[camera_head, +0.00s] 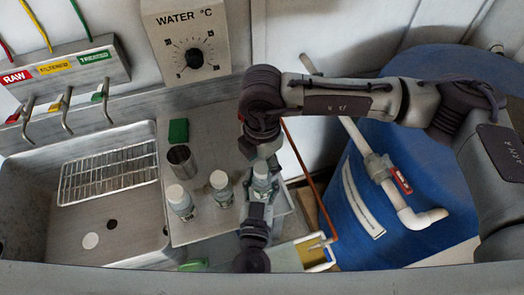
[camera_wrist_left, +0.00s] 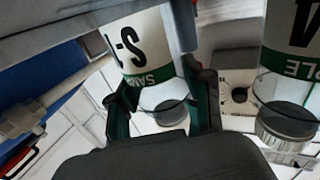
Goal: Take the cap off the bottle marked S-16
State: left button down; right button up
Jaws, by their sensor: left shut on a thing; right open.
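The middle bottle (camera_head: 221,188) and left bottle (camera_head: 180,203) stand free.
A metal cup (camera_head: 182,161) and green block (camera_head: 179,131) sit behind the bottles. A sink with a wire rack (camera_head: 108,175) is at left. A blue barrel (camera_head: 350,200) with a pipe and red-handled valve (camera_head: 400,178) is at right. A temperature dial (camera_head: 194,57) hangs behind.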

jog(key=shift+f, duration=0.45)
